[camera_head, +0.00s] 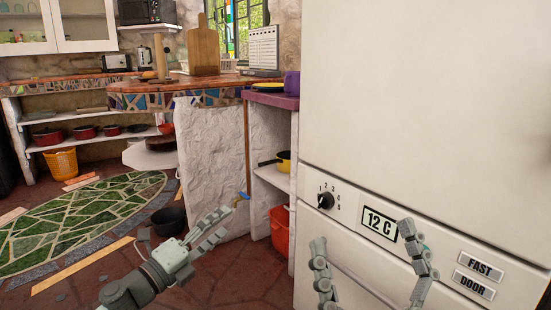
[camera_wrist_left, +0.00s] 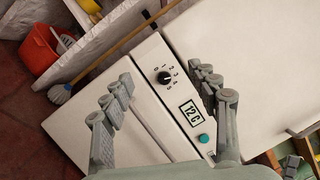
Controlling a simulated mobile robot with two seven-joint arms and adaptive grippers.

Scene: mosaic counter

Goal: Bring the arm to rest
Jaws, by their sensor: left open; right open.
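My left gripper (camera_head: 222,222) is at the lower middle of the head view, its fingers pointing up and right beside the white stone wall. In the left wrist view its two fingers (camera_wrist_left: 160,72) stand wide apart with nothing between them. My right gripper (camera_head: 363,237) is open in front of the white fridge (camera_head: 430,110), near its 12 C display. A pale bar (camera_head: 362,283) shows between its fingers; whether they touch it I cannot tell. The fridge front with its black dial (camera_wrist_left: 165,77) also fills much of the left wrist view.
A red bucket (camera_head: 279,228) stands under the purple-topped shelf (camera_head: 272,98). A blue-headed mop or brush (camera_wrist_left: 60,94) leans near it. A black pot (camera_head: 168,221) is on the floor left of my left gripper. A green mosaic floor (camera_head: 80,222) lies open further left.

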